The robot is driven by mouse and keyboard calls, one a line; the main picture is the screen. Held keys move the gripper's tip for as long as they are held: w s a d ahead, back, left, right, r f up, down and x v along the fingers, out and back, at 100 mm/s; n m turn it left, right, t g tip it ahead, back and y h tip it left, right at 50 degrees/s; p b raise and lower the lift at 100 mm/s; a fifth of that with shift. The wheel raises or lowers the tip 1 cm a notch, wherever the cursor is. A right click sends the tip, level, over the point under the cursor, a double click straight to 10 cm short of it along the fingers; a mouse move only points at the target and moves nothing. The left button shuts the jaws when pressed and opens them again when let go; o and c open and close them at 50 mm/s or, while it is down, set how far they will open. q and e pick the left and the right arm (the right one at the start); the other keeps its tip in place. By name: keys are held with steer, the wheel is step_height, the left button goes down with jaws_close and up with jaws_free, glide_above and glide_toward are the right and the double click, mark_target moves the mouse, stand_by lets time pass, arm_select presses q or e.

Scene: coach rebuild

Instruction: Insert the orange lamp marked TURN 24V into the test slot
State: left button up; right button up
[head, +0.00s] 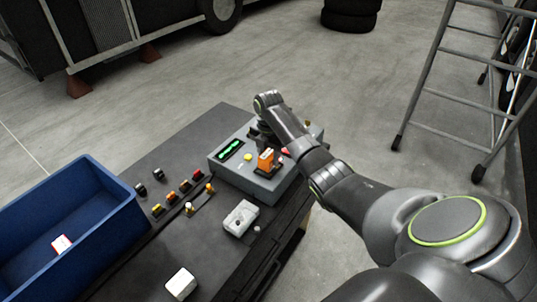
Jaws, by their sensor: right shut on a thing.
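The orange lamp (266,159) with pale marking on its side stands upright at the black test slot (262,172) on top of the grey tester (232,173). The lettering is too small to read. My right gripper (264,146) reaches over the tester from the right and is shut on the orange lamp from above. Its fingers are dark and partly hidden by the wrist and the lamp. I cannot tell how deep the lamp sits in the slot. My left gripper is not in view.
The tester has a green-lit display (230,150) and a yellow button (248,157). Several small coloured lamps (184,186) lie on the dark bench (150,230). A grey-white box (240,217) stands in front of the tester. A blue bin (120,222) is at left.

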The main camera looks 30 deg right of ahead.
mark_target(269, 154)
steer(key=shift+f+b, duration=0.35)
steer(key=shift+f, duration=0.3)
steer(key=o, duration=0.8)
steer(key=shift+c, duration=0.2)
steer(key=shift+r, duration=0.1)
step_height(269, 154, up, 8)
steer(key=p, duration=0.8)
steer(key=shift+r+p, duration=0.2)
steer(key=shift+p, duration=0.1)
steer(key=shift+r, duration=1.25)
